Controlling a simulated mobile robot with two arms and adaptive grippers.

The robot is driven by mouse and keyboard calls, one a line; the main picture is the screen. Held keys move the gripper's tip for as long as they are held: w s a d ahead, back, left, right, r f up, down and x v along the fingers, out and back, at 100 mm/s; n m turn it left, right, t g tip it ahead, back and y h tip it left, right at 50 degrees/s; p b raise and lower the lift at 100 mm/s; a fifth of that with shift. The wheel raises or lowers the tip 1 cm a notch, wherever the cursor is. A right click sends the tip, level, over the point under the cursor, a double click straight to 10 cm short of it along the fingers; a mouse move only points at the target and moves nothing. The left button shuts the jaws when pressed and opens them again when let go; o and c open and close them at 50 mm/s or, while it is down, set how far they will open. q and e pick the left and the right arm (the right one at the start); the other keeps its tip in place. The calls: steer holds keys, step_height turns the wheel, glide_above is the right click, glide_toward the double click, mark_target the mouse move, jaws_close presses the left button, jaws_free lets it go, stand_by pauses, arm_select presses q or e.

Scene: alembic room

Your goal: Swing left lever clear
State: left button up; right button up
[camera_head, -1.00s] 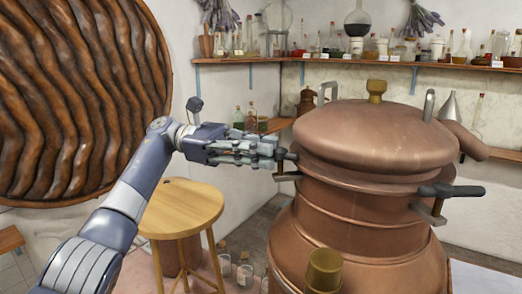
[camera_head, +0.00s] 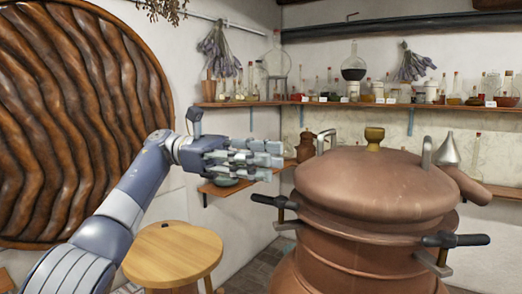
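A copper still (camera_head: 375,195) with a domed lid stands at the right of the head view. Its left lever (camera_head: 274,202) has a black handle that sticks out to the left from the lid's rim, above a small brass bracket (camera_head: 287,226). The right lever (camera_head: 456,240) is a similar black handle at the rim's right side. My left gripper (camera_head: 276,160) is above the left lever, apart from it in the picture. Its fingers point right, look spread, and hold nothing. My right gripper is not in view.
A round wooden stool (camera_head: 173,252) stands below my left arm. Shelves (camera_head: 350,105) of glassware run along the back walls. A metal funnel (camera_head: 447,150) shows behind the lid.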

arm_select(q)
steer(key=shift+r, duration=1.15)
